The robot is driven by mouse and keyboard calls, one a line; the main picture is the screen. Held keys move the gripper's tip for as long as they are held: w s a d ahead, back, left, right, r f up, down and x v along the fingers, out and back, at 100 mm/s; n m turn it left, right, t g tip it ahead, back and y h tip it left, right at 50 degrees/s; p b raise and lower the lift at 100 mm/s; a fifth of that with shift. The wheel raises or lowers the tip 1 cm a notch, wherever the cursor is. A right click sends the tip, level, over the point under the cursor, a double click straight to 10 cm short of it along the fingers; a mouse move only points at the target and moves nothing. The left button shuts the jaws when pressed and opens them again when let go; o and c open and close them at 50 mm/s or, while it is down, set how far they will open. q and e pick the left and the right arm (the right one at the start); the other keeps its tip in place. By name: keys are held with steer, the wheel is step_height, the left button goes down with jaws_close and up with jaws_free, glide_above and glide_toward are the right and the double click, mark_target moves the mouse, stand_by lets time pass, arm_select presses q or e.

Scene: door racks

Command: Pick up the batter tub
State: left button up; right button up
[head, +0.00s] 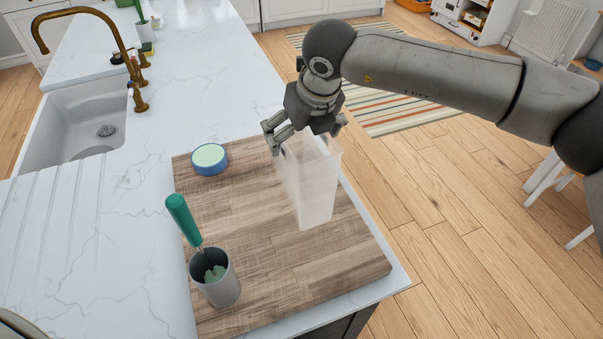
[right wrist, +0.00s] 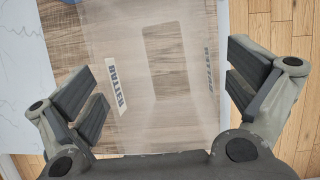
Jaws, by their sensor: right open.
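The batter tub (head: 313,190) is a tall, clear, frosted container standing upright on a wooden board (head: 260,245). In the right wrist view the tub (right wrist: 150,105) shows a "BATTER" label and lies between my open fingers. My right gripper (head: 306,135) is over the top of the tub, with its fingers on either side. In the right wrist view the gripper (right wrist: 165,95) has a gap between each finger and the tub's walls. My left gripper is not in view.
A grey cup (head: 222,287) with a green-handled tool (head: 184,220) stands at the board's front left. A round blue-rimmed, pale-green-topped item (head: 209,159) sits at its back left. A sink (head: 78,125) with a brass tap (head: 130,60) is further left. The board's middle is clear.

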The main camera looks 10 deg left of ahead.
steer(key=c, duration=1.5)
